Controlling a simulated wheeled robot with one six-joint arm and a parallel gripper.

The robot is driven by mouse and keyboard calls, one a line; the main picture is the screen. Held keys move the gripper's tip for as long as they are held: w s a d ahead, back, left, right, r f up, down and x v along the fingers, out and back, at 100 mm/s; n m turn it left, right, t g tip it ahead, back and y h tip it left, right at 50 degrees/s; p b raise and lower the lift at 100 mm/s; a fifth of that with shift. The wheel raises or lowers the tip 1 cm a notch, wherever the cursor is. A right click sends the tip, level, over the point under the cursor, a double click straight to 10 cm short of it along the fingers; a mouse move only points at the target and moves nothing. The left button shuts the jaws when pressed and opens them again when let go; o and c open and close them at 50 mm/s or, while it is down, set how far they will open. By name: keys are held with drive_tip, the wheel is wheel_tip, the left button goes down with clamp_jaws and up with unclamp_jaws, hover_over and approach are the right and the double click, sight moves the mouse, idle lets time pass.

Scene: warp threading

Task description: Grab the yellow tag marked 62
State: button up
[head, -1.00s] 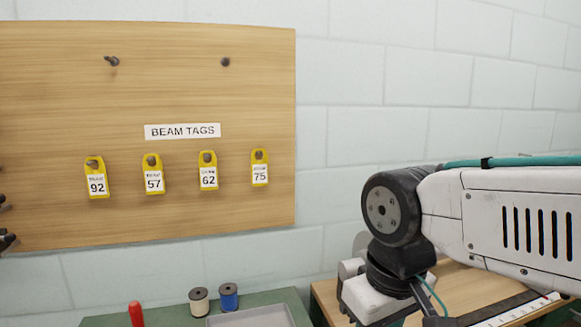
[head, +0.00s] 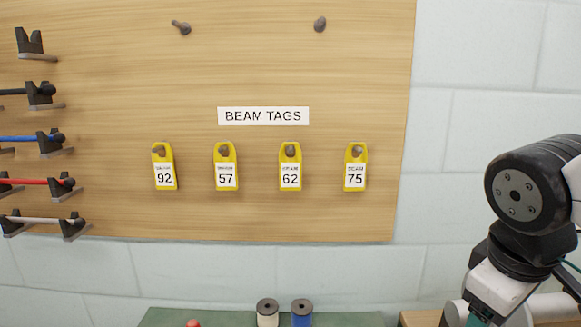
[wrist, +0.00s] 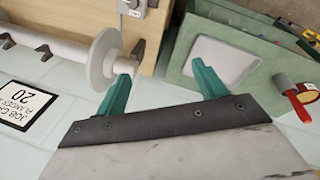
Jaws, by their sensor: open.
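The yellow tag marked 62 (head: 290,167) hangs on a peg of the wooden board in the head view, third from the left in the row. Yellow tags marked 92 (head: 164,167), 57 (head: 226,167) and 75 (head: 355,168) hang on pegs beside it. My gripper (wrist: 165,80) shows in the wrist view with its two teal fingers wide apart and nothing between them. The wrist view shows no tag. In the head view my arm is at the right edge, apart from the board, and the fingers are not visible there.
The wooden board (head: 200,215) carries a BEAM TAGS label (head: 263,116), two bare pegs above, and racks with coloured rods at left. A green bench (head: 230,317) below holds two spools. The wrist view shows a white flanged roller (wrist: 103,60) close to one finger and a red-handled tool (wrist: 300,103).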

drive_tip(key=w+a+r+n+t+h, duration=0.1)
drive_tip(key=w+a+r+n+t, duration=0.15)
drive_tip(key=w+n, duration=0.25)
drive_tip(key=w+a+r+n+t+h, duration=0.1)
drive_tip(key=w+r+n, duration=0.2)
drive_tip(key=w+n, duration=0.25)
drive_tip(key=n+t+y, duration=0.4)
drive_tip(key=n+t, duration=0.4)
drive_tip(key=n, duration=1.2)
approach(290, 152)
drive_tip(key=x, duration=1.1)
drive_tip(key=shift+f, duration=0.1)
drive_tip(key=shift+w, duration=0.25)
drive_tip(key=c, duration=1.1)
